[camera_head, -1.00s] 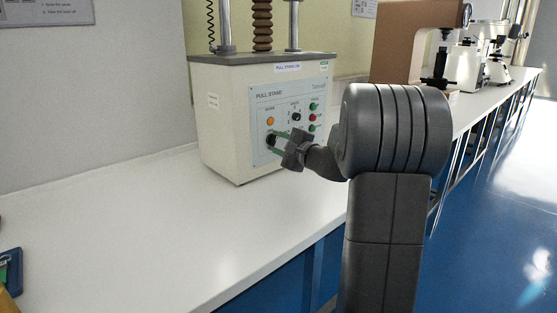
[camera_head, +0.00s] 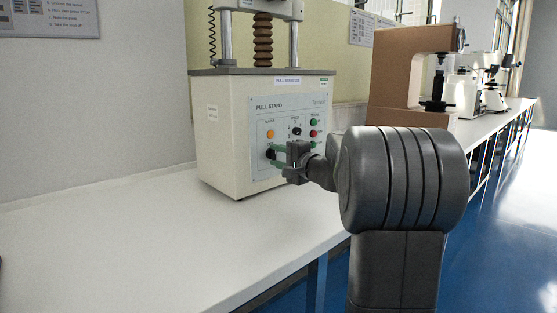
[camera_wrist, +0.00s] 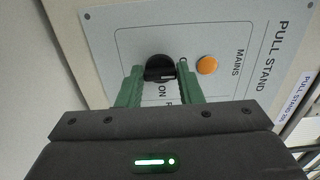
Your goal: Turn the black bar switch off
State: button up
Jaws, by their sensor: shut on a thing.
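The black bar switch (camera_wrist: 160,69) is a round black knob with a raised bar, on the pull stand's light grey panel. In the wrist view it sits between the green fingers of my gripper (camera_wrist: 158,82), with the word ON printed beside it. My gripper is shut on the switch. In the head view my gripper (camera_head: 279,155) reaches the lower left of the panel, and the switch (camera_head: 270,154) is partly hidden by a finger. The pull stand (camera_head: 222,140) is a cream box with metal columns and a brown bellows on top.
An orange lamp (camera_wrist: 208,65) marked MAINS is close beside the switch. A speed knob (camera_head: 296,131) and coloured buttons (camera_head: 314,122) are on the same panel. A brown tester (camera_head: 398,75) stands behind on the right. The white bench (camera_head: 140,240) is clear at front left.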

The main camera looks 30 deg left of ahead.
jog(key=o, duration=1)
jog(key=p+v, duration=0.2)
jog(key=v, duration=1.2)
jog(key=shift+a+f, duration=0.1)
jog(key=b+x, duration=0.2)
jog(key=x, duration=1.1)
jog(key=shift+w+a, duration=0.2)
jog(key=shift+a, duration=0.15)
